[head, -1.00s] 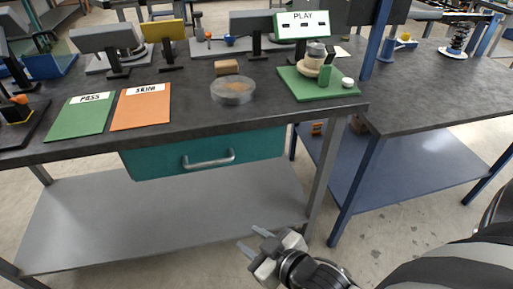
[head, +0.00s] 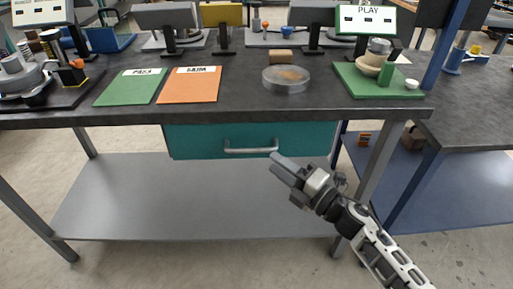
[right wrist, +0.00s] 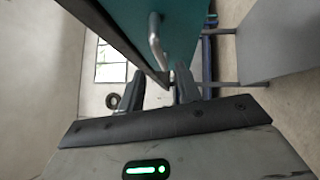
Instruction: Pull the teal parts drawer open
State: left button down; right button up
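The teal parts drawer (head: 195,140) hangs under the dark tabletop, and its front looks closed. Its pale curved bar handle (head: 248,151) sits level on that front. My right gripper (head: 274,163) is just below and right of the handle's right end in the head view, with its fingers pointing up and left. In the right wrist view, the fingers (right wrist: 158,90) stand apart and empty. There the handle (right wrist: 156,42) lies ahead of the gap, against the teal drawer front (right wrist: 185,25). I see no clear contact. My left gripper is not in view.
The workbench top (head: 235,98) overhangs the drawer. A grey lower shelf (head: 180,195) lies beneath, and a bench leg (head: 375,165) stands right of the drawer. A clear round dish (head: 287,80) and a green board (head: 350,82) sit on top. The floor in front is clear.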

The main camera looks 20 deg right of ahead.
aim_at(256, 150)
jog(key=x, duration=0.7)
jog(key=shift+w+a, duration=0.15)
jog(key=shift+w, duration=0.1)
grip_shut()
